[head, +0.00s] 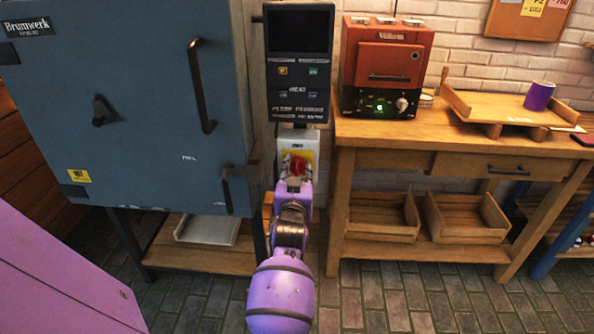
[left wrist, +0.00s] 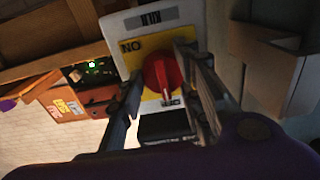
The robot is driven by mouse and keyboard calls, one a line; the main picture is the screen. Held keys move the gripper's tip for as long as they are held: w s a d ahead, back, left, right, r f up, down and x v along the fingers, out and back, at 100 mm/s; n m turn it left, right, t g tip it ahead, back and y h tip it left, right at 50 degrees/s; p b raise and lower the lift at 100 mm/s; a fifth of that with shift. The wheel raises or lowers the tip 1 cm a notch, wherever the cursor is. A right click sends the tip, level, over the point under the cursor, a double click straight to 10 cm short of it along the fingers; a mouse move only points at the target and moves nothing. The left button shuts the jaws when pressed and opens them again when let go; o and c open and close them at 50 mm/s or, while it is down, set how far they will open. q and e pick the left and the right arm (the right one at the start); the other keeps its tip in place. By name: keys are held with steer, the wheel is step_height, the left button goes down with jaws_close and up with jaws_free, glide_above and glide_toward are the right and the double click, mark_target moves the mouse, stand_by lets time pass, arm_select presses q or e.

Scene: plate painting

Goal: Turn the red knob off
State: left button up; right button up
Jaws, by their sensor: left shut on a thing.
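The red knob (head: 297,166) sits on a yellow plate on a white switch box (head: 290,138), below a dark control panel. In the left wrist view the red knob (left wrist: 162,75) lies between the two fingers of my left gripper (left wrist: 160,97), on the yellow plate with the letters "NO" showing. My left gripper also shows in the head view (head: 295,183), reaching up to the knob from below and hiding its lower part. The fingers are closed on the knob. My right gripper is not in view.
A blue-grey kiln (head: 135,110) with black handles stands left of the switch box. A wooden bench (head: 400,132) at the right holds a small red oven (head: 388,65) with a green light, a wooden tray and a purple cup (head: 539,95).

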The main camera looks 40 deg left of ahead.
arm_select(q)
steer(key=shift+w+d+f, duration=0.15)
steer(key=shift+d+f, duration=0.1)
steer(key=shift+d, duration=0.15)
steer(key=o, duration=1)
steer(key=shift+a+r, duration=0.15)
steer(key=v, duration=1.2)
